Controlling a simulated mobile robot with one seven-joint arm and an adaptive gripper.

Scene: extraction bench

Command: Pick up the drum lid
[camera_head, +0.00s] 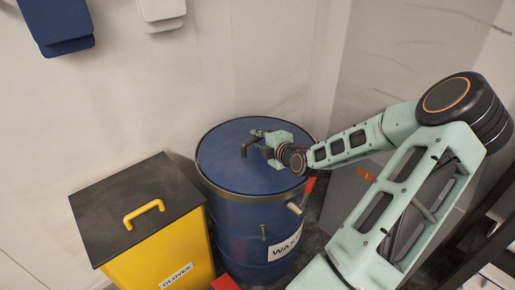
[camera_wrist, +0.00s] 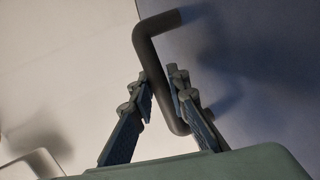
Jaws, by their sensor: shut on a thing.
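The blue drum lid (camera_head: 222,166) lies on top of the blue waste drum (camera_head: 236,215) in the head view; I see no clear gap between them. Its dark bent handle (camera_head: 247,147) stands at the middle of the lid. My gripper (camera_head: 257,143) reaches in from the right, low over the lid, and is shut on this handle. In the wrist view the dark handle (camera_wrist: 151,62) passes between the two fingers of my gripper (camera_wrist: 160,92). The blue lid surface (camera_wrist: 250,70) fills the right of that view. The fingers and wrist hide part of the handle in the head view.
A yellow gloves bin (camera_head: 165,250) with a black lid (camera_head: 125,205) and yellow handle stands close left of the drum. A wall rises behind the drum. A grey cabinet-like block (camera_head: 340,205) is at its right. A red object (camera_head: 225,282) lies in front.

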